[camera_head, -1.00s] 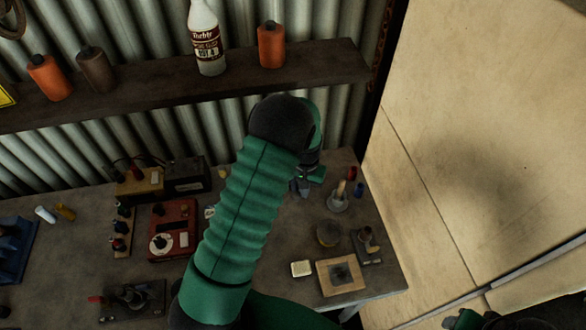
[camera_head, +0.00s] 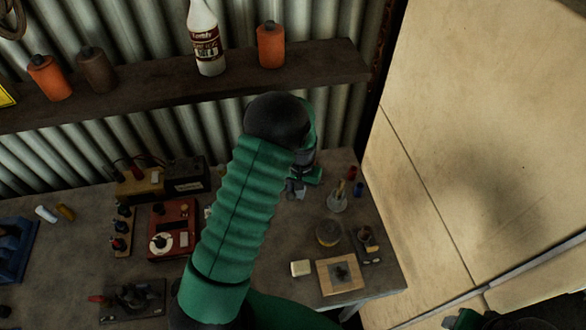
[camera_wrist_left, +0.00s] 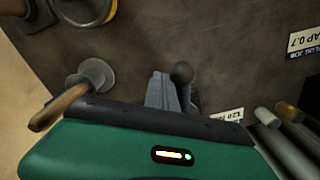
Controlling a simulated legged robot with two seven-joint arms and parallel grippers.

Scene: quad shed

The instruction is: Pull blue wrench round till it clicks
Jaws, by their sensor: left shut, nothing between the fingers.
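My left gripper (camera_head: 297,190) is at the back right of the workbench, largely hidden behind my green forearm and dark wrist. It is shut with nothing between its fingers. In the left wrist view, grey-blue, finger-like shapes (camera_wrist_left: 162,90) point down at the bench, close beside a dark round knob (camera_wrist_left: 182,73). I cannot tell whether they touch the knob or whether it belongs to a wrench. I cannot make out a blue wrench for certain in either view; the gripper and arm hide that spot.
A grey pot (camera_head: 337,203) with a wooden-handled tool stands right of the gripper. A round tin (camera_head: 328,233) and a wooden block (camera_head: 340,276) lie nearer the front. A red box (camera_head: 173,229) is left. A shelf (camera_head: 330,62) with bottles runs behind; a pale panel (camera_head: 470,130) is right.

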